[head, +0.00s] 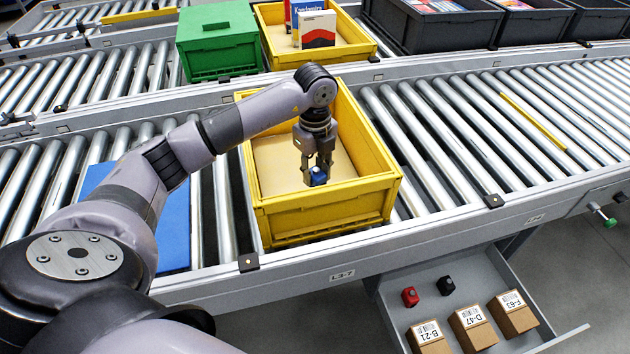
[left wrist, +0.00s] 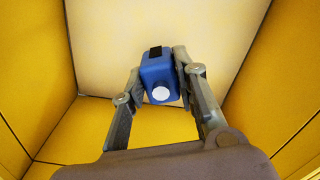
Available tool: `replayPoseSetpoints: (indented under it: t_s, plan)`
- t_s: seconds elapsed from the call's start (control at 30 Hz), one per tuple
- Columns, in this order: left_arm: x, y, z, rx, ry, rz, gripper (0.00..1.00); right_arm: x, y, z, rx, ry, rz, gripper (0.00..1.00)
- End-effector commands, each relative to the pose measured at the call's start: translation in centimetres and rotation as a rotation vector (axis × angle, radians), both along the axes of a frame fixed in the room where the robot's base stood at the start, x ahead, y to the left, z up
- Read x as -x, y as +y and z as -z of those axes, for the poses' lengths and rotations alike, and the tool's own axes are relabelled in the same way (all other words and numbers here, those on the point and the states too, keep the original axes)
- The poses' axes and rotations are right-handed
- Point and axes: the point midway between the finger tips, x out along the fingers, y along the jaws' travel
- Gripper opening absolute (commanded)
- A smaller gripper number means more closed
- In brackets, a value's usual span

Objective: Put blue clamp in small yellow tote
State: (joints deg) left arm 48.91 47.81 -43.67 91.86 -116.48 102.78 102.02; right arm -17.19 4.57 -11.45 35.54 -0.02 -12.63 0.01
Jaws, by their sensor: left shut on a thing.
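The blue clamp (head: 318,176) is held between the fingers of my left gripper (head: 318,166), which is shut on it. In the left wrist view the blue clamp (left wrist: 161,78) shows a white round face and a black patch, with a finger on each side. The small yellow tote (head: 330,222) stands on the near roller conveyor. My left gripper points down inside its opening. The tote's yellow walls (left wrist: 45,45) and pale floor surround the clamp in the left wrist view. How high the clamp is above the floor is hard to tell. My right gripper is not in view.
A green tote (head: 217,45) and another yellow tote (head: 340,52) holding boxes stand on the far conveyor, with dark crates (head: 430,32) to the right. A blue panel (head: 173,225) lies left of the near tote. An open drawer (head: 470,285) below holds several small items.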

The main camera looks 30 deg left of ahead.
Motion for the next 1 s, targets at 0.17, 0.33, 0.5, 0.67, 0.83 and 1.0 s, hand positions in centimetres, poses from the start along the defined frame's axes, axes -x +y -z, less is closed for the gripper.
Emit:
replayPoseSetpoints:
  t_s: [0.17,0.33,0.5,0.67,0.83,1.0]
  plan:
    - [0.1,0.0,2.8,0.0,0.006,-0.001,0.0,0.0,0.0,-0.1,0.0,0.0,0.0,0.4]
    - [0.0,0.0,3.7,0.0,0.001,0.0,0.0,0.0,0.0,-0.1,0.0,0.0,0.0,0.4]
    - [0.0,0.0,3.7,0.0,0.001,0.0,0.0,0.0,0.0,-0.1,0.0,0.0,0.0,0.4]
    - [0.1,0.0,3.9,-0.001,0.002,0.0,0.32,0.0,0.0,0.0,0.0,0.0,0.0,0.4]
    - [0.1,0.0,3.9,-0.001,0.002,0.0,0.43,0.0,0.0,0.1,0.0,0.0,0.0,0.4]
    - [0.1,0.0,3.9,-0.001,0.002,0.0,0.48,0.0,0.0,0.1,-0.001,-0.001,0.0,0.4]
